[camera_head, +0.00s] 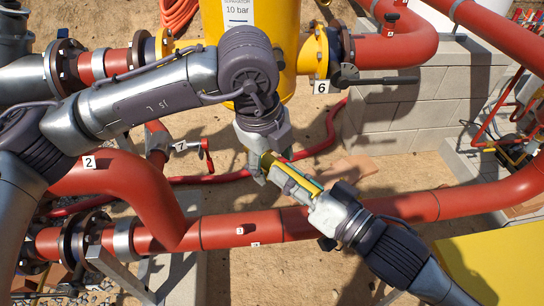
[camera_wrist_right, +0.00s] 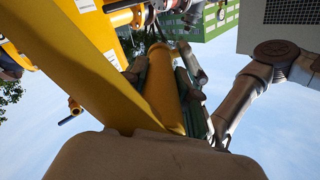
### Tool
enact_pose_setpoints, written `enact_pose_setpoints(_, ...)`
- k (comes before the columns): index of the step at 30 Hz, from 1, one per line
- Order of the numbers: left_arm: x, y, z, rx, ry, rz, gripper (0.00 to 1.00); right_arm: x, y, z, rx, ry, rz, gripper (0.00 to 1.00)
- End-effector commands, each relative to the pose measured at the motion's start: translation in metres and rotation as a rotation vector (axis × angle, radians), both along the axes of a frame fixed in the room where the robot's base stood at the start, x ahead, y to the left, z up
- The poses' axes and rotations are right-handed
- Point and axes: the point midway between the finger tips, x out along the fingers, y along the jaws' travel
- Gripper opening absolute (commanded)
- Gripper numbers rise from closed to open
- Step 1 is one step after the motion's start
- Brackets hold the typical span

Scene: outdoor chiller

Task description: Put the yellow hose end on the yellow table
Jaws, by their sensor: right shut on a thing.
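The yellow hose end (camera_head: 302,181) is a short yellow cylinder in the middle of the head view, above the red pipe. My right gripper (camera_head: 288,177) comes from the lower right and is shut on it. In the right wrist view the hose end (camera_wrist_right: 161,88) lies between the right gripper's green-edged fingers (camera_wrist_right: 165,85). My left gripper (camera_head: 258,165) points down from above, close beside the hose end's upper-left end. Its fingers overlap the right gripper there, so I cannot tell whether it touches or grips it. The yellow table (camera_head: 482,262) is at the lower right, its top partly out of frame.
A large red pipe (camera_head: 350,216) crosses below my grippers. The yellow separator tank (camera_head: 285,30) stands behind, with a grey block wall (camera_head: 400,120) to its right. A red hose (camera_head: 325,140) lies on the sandy ground. The visible part of the table top is bare.

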Motion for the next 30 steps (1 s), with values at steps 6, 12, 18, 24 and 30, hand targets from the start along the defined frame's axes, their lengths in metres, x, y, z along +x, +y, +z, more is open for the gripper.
enact_pose_setpoints(6, 0.0000, 0.0000, 0.0005, 0.000, 0.000, 0.000, 0.25, -0.0001, 0.0001, 0.0011, 0.001, -0.003, 0.001, 0.00)
enact_pose_setpoints(12, 0.0002, -0.0003, 0.0008, -0.002, -0.001, 0.000, 0.00, -0.0006, 0.0006, 0.0012, 0.002, -0.002, 0.003, 0.00)
enact_pose_setpoints(18, 0.0004, -0.0005, 0.0016, -0.003, -0.003, 0.000, 0.00, -0.0007, 0.0007, 0.0008, 0.002, -0.001, 0.003, 0.53)
enact_pose_setpoints(24, 0.0003, -0.0003, 0.0013, -0.002, -0.001, 0.000, 0.00, -0.0003, 0.0003, 0.0005, 0.001, 0.000, 0.002, 0.59)
enact_pose_setpoints(30, 0.0002, -0.0001, 0.0012, -0.002, -0.001, 0.000, 0.00, -0.0006, -0.0019, 0.0014, 0.042, 0.024, -0.004, 0.59)
